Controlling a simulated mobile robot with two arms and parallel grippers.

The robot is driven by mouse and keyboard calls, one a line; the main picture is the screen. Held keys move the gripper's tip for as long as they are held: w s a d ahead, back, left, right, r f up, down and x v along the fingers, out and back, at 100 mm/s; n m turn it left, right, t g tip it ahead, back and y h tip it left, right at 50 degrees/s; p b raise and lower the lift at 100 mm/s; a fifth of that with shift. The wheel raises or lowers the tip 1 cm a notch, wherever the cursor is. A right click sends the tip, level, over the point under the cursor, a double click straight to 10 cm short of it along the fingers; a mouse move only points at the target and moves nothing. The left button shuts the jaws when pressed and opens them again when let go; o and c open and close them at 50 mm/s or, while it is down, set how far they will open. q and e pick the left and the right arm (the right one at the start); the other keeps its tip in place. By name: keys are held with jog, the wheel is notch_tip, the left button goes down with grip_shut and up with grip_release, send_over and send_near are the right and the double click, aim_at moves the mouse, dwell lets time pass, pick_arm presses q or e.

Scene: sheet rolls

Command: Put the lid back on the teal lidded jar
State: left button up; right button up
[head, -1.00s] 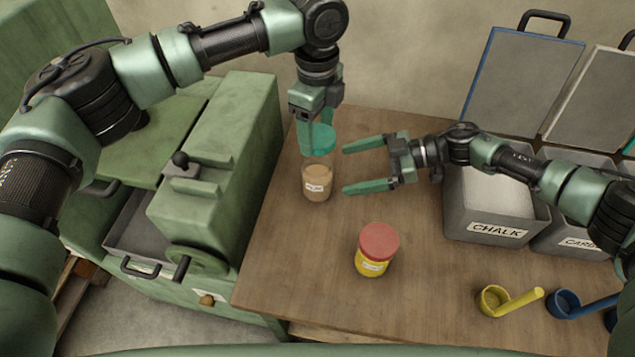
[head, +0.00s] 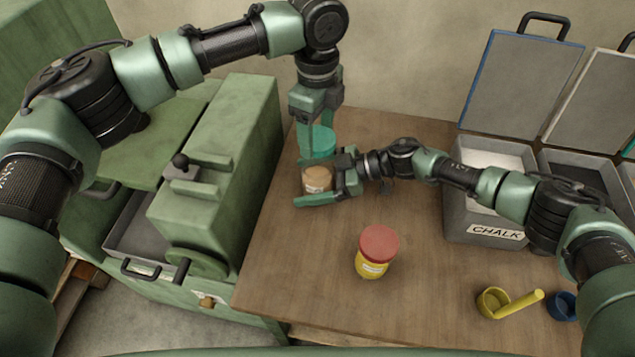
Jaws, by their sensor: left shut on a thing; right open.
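The teal lid (head: 318,140) is in my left gripper (head: 316,128), which is shut on it and holds it above and slightly behind the jar. The jar (head: 317,179) is a clear container with tan contents and a white label, standing upright on the wooden table. My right gripper (head: 325,180) is open, with its fingers on either side of the jar. The near finger shows in front of the jar's base; the far finger is partly hidden by the lid. I cannot tell whether the fingers touch the jar.
A yellow jar with a red lid (head: 379,243) stands nearer on the table (head: 300,265). A yellow scoop (head: 495,302) and a blue scoop (head: 562,305) lie at the front right. A grey CHALK bin (head: 470,225) stands at the right. A green machine (head: 225,170) stands left.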

jog(key=shift+a+f, duration=0.1)
jog(key=shift+a, duration=0.1)
grip_shut()
pick_arm(q)
send_over(316, 166)
jog(key=shift+w+d+f, duration=0.1)
jog(key=shift+f, duration=1.15)
jog(key=shift+w+f, duration=0.1)
jog(key=shift+f, duration=1.1)
jog(key=shift+f, duration=0.1)
jog(key=shift+f, duration=0.4)
jog(key=shift+s+f, duration=0.1)
jog(key=shift+f, duration=0.4)
grip_shut()
jog(key=shift+f, duration=0.1)
